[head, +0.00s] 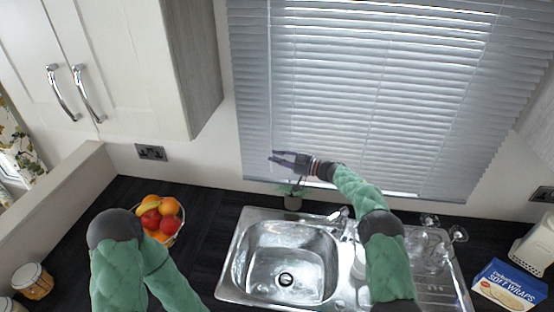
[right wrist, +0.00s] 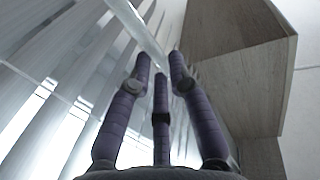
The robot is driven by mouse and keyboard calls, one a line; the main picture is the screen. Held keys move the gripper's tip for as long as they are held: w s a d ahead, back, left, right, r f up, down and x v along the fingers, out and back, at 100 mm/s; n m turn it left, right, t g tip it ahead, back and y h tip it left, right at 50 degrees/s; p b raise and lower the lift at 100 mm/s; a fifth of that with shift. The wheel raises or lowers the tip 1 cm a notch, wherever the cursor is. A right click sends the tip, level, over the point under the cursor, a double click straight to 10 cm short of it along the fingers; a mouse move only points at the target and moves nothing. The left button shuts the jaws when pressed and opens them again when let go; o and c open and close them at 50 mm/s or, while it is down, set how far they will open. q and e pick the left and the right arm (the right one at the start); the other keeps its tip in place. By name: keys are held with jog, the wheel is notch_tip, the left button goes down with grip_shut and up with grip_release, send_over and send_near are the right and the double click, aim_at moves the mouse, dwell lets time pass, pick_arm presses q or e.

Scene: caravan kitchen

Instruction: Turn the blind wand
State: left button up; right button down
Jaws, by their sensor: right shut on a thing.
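The blind wand is a clear, thin rod (right wrist: 138,32) that runs down from the top of the right wrist view to between my fingertips. In the head view it shows only faintly, hanging in front of the left part of the window blind (head: 370,90). My right gripper (head: 274,158) reaches left across the lower part of the blind and is shut on the wand. In the right wrist view its fingers (right wrist: 160,62) come together around the rod, and the lower part of the rod is hidden. My left arm shows at the lower left, but its gripper is out of view.
Below the blind are a steel sink (head: 285,265) and a small potted plant (head: 293,200). A fruit bowl (head: 175,238) stands left on the dark worktop. A wall cupboard (head: 120,70) is left of the blind. Glasses (head: 436,250) and a wraps box (head: 508,285) are right.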

jog(key=c, duration=1.1)
grip_release()
jog(key=shift+c, duration=0.2)
jog(key=shift+r, duration=0.15)
